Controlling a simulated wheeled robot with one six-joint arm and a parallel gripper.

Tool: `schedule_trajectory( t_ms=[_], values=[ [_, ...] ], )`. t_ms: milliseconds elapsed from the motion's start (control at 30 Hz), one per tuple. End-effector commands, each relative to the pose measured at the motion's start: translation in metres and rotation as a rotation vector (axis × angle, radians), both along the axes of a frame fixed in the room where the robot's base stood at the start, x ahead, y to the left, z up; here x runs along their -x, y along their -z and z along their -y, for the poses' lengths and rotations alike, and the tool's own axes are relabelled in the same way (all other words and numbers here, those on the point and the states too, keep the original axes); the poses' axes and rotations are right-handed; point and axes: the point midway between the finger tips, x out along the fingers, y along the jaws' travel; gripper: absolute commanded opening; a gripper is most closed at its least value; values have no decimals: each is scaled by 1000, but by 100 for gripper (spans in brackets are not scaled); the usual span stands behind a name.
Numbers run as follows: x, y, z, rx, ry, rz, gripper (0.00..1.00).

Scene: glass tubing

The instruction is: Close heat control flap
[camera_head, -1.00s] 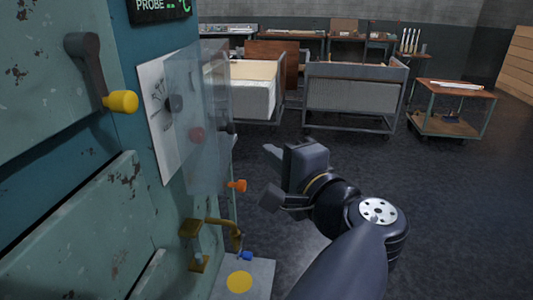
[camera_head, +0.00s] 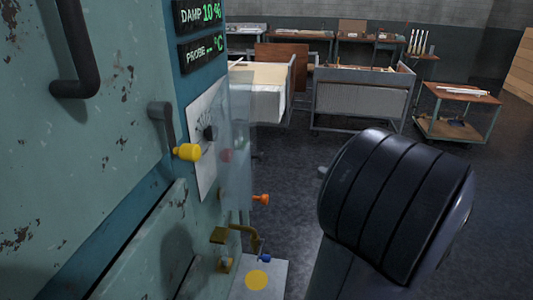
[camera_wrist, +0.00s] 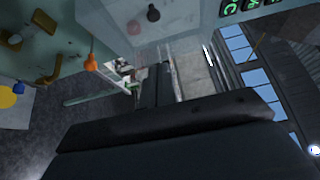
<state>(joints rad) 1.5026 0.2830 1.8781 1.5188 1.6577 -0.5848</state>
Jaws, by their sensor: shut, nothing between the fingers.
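The clear flap (camera_head: 240,118) stands out from the teal cabinet's face beside a white dial plate (camera_head: 203,150) with a dark knob (camera_head: 210,132). It looks swung open. A red knob (camera_head: 226,156) shows through it. My gripper (camera_wrist: 158,85) is dark and shut in the wrist view, with nothing held, and appears apart from the flap. In the head view my arm link hides most of it.
A yellow-ended lever (camera_head: 186,152), an orange knob (camera_head: 261,199), a brass handle (camera_head: 240,232) and a blue knob (camera_head: 264,257) project from the cabinet (camera_head: 110,190). Displays (camera_head: 202,47) are above. Carts (camera_head: 360,92) stand behind; the floor between is clear.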

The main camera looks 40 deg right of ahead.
Motion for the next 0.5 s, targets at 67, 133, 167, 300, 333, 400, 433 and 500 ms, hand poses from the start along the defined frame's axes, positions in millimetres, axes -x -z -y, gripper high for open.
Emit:
schedule_trajectory(
  t_ms=[67,133,167,300,333,400,433,500],
  values=[
    [-2,0,0,0,-3,3,0],
    [-7,0,-1,1,-5,3,0],
    [-10,-1,-1,1,-6,3,0],
    [-29,-2,-5,0,-7,2,0],
    [-34,-2,-6,0,-8,2,0],
    [-46,-2,-8,-1,-8,3,0],
    [-51,-2,-10,-2,-8,2,0],
    [-63,-2,-11,-1,-8,3,0]
  ],
)
